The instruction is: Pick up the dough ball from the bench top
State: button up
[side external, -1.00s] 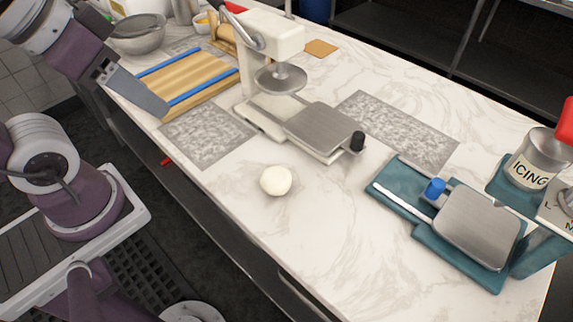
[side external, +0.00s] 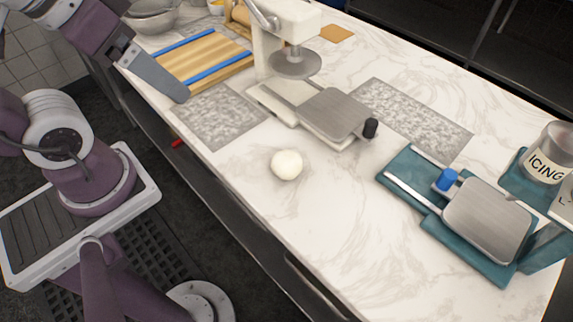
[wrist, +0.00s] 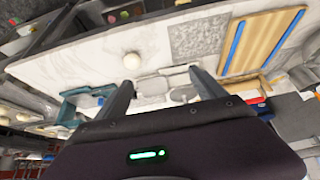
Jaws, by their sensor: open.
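The dough ball (side external: 287,165) is a small, round, off-white ball resting on the white marble bench top (side external: 330,215), near its front edge. It also shows in the wrist view (wrist: 132,60), beyond the fingertips and a little to the left of the middle between them. My gripper (wrist: 160,88) is open and empty, its two dark fingers spread apart. In the side view part of my gripper (side external: 160,78) shows at the upper left, above the bench by the wooden board, well apart from the dough ball.
A cream press with a steel plate (side external: 332,113) stands behind the dough ball. A teal press (side external: 485,220) stands to the right, near an icing can (side external: 548,155). A wooden board with blue strips (side external: 200,62) lies at the upper left. Bare marble surrounds the ball.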

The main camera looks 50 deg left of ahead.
jog(key=m+g, duration=0.5)
jog(key=m, duration=1.5)
send_over(286, 168)
notch_tip(286, 168, down, 15)
jog(key=shift+g, duration=0.3)
notch_tip(286, 168, down, 8)
jog(key=shift+r, duration=0.15)
jog(key=c, duration=1.5)
